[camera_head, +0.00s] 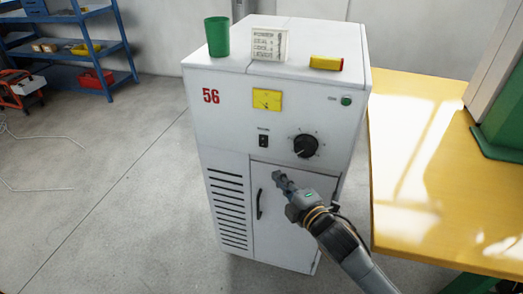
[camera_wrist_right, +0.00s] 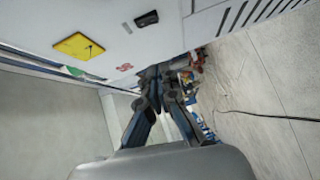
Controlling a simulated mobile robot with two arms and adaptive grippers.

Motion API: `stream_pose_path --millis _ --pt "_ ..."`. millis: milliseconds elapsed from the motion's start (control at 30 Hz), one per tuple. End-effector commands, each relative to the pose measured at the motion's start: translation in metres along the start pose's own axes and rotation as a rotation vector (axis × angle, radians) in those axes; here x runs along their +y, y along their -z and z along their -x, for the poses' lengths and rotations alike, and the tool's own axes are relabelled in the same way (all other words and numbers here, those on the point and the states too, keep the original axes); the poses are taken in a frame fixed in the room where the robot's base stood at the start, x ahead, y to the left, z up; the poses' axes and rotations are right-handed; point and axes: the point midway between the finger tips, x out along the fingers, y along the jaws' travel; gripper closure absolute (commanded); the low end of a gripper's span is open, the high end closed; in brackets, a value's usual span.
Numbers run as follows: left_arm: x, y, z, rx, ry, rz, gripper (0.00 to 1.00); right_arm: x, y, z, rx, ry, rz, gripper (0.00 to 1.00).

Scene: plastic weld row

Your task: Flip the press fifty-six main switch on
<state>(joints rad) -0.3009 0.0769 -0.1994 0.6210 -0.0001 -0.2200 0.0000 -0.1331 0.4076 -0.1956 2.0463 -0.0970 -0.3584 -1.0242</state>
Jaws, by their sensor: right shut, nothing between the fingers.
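The press cabinet (camera_head: 230,125) is a white box marked with a red 56. Its main switch (camera_head: 263,141) is a small black rocker on the front, below the yellow meter (camera_head: 267,99) and left of the black dial (camera_head: 306,146). The rocker's position is too small to tell. My right gripper (camera_head: 279,178) is shut and empty, in front of the cabinet door, below and right of the switch. In the right wrist view the gripper (camera_wrist_right: 160,72) shows with the switch (camera_wrist_right: 147,19) beyond it, apart from the fingers. My left gripper is not in view.
A green cup (camera_head: 217,37), a printed card (camera_head: 269,45) and a yellow-red block (camera_head: 326,63) stand on the cabinet top. A door handle (camera_head: 260,204) sticks out below the switch. A yellow table (camera_head: 420,220) is close on the right. The floor at left is mostly clear.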

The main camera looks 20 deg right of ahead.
Motion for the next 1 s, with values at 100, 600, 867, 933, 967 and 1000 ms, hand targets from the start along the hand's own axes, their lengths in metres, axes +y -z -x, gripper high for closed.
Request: stream_pose_path --millis 100,600,867,933,967,1000 --pt "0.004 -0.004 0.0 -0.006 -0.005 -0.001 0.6 0.0 0.0 0.0 0.0 0.0 -0.002 1.0" --pt "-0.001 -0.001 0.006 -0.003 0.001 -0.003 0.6 0.002 0.0 -0.073 -0.001 -0.002 -0.006 1.0" --pt "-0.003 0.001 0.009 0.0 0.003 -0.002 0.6 0.0 -0.014 -0.115 -0.002 0.002 -0.001 1.0" --pt "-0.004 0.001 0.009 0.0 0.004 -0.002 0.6 0.0 -0.02 -0.12 -0.001 0.002 -0.002 1.0" --pt "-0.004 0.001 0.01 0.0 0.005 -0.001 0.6 0.0 -0.021 -0.122 0.0 0.002 -0.002 1.0" --pt "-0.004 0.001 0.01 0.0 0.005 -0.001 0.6 -0.001 -0.024 -0.124 -0.001 0.002 -0.001 1.0"
